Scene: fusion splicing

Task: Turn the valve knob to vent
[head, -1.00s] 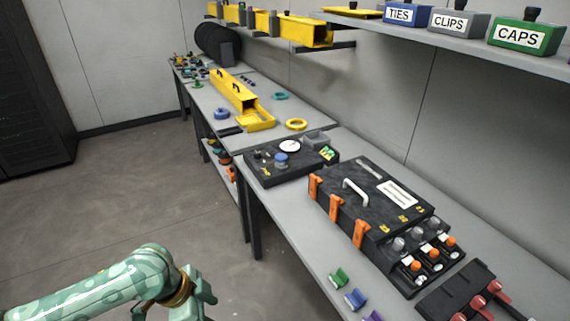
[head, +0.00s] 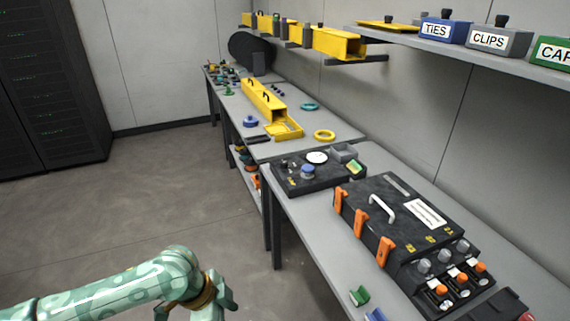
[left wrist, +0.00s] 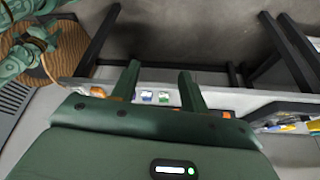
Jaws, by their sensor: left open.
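My left gripper (head: 215,300) is low in the head view, in front of the bench and well short of the panel. In the left wrist view its two green fingers (left wrist: 160,85) are apart with nothing between them.
A black case (head: 400,212) with orange latches and a white handle sits right of the panel. A yellow channel (head: 264,100) and yellow ring (head: 325,135) lie farther back. A shelf with labelled boxes (head: 443,30) overhangs the bench. The floor (head: 180,190) at left is clear.

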